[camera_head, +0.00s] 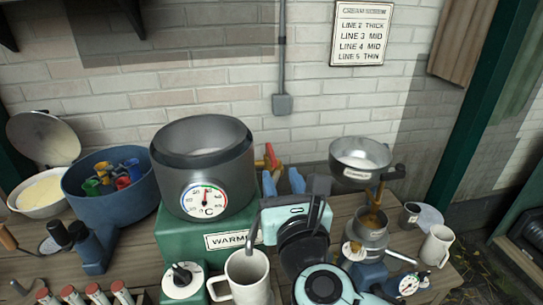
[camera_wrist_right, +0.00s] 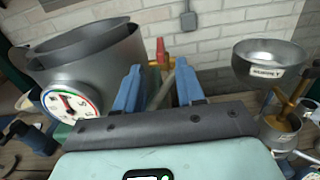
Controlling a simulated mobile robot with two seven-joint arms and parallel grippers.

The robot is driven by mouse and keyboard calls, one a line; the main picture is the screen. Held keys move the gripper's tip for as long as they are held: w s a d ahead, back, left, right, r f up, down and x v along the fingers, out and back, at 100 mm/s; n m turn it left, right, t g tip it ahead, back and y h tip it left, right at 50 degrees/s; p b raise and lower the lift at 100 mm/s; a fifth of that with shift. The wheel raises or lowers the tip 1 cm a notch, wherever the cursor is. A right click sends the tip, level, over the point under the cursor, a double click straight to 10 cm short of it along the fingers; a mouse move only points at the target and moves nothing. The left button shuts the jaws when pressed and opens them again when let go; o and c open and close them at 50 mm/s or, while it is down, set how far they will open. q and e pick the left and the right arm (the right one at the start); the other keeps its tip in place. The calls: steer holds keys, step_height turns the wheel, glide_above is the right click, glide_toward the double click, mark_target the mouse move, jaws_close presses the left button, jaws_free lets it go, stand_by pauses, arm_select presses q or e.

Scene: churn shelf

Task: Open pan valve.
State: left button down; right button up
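The grey metal pan (camera_head: 175,160), with a round temperature dial (camera_head: 205,200), sits on a green warmer base (camera_head: 185,240). A valve with a red handle (camera_head: 270,157) and brass-coloured parts shows at the pan's right side. In the right wrist view the red handle (camera_wrist_right: 161,48) stands above the brass-coloured body, beyond my fingers. My right gripper (camera_head: 283,183) is right of the pan, its two blue fingers apart. In the wrist view my right gripper (camera_wrist_right: 158,88) is open, with the valve seen between the fingertips; contact cannot be told. My left gripper is not in view.
A metal funnel bowl (camera_head: 360,155) on a stand is close on the right. A white mug (camera_head: 245,272) stands in front of the warmer. A blue tub (camera_head: 80,185) with coloured items is left of the pan. A brick wall (camera_head: 230,80) closes the back.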

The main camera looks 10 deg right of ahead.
mark_target(275, 163)
steer(key=w, duration=0.8)
steer(key=shift+w, duration=0.25)
jaws_close()
